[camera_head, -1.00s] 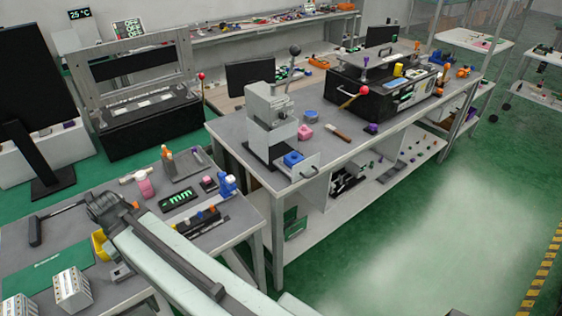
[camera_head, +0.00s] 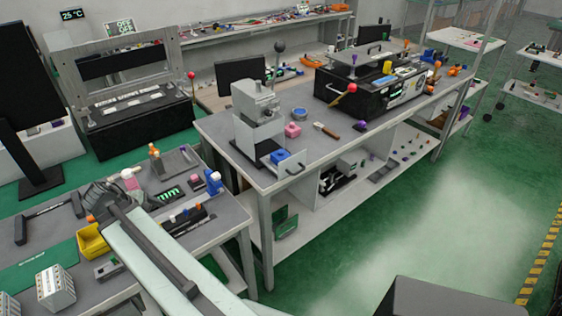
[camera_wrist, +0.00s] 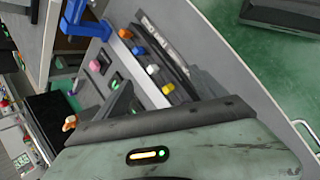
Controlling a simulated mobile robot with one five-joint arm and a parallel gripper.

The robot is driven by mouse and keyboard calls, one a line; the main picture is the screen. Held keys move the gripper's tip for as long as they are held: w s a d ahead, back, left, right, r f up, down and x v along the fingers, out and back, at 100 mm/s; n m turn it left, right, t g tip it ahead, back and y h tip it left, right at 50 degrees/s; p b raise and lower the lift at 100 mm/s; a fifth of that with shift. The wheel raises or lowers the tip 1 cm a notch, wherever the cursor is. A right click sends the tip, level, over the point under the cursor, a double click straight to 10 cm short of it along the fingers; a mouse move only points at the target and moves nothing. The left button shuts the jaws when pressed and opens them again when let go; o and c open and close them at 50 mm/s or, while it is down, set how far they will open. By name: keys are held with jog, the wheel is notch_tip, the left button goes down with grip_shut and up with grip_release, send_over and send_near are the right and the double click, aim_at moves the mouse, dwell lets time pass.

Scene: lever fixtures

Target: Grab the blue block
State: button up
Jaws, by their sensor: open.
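A small blue block (camera_head: 280,157) sits in the open drawer or tray at the foot of the grey lever press (camera_head: 258,122), on the middle workbench. My gripper (camera_head: 100,198) is at the far end of my arm, above the left bench, well to the left of the block and apart from it. The gripper is open, with nothing seen held; its fingertips are hard to make out. A different blue fixture (camera_head: 213,181) stands at the left bench's right edge and also shows at the upper left of the wrist view (camera_wrist: 86,26). The blue block is not identifiable in the wrist view.
A pink block (camera_head: 292,130) is near the press. A floor gap separates the benches; green floor lies open at right.

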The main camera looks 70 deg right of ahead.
jog(key=s+d+r+n+g+h+b, duration=0.1)
jog(key=s+d+r+n+g+h, duration=0.1)
jog(key=s+d, duration=0.6)
jog(key=s+d+r+n+g+h, duration=0.15)
jog(key=s+d, duration=0.25)
jog(key=d, duration=0.7)
jog(key=n+g+h, duration=0.2)
jog(key=n+g, duration=0.1)
send_near(279, 154)
jog(key=b+x, duration=0.1)
jog(key=x, duration=0.1)
jog(key=b+x, duration=0.2)
jog(key=x, duration=0.1)
jog(key=shift+f, duration=0.5)
jog(key=shift+s+d, duration=0.3)
jog(key=shift+d, duration=0.05)
jog(key=b+x, duration=0.2)
jog(key=x, duration=0.3)
jog(key=shift+w+d, duration=0.1)
jog(key=shift+d, duration=0.1)
jog(key=shift+r, duration=0.15)
grip_shut()
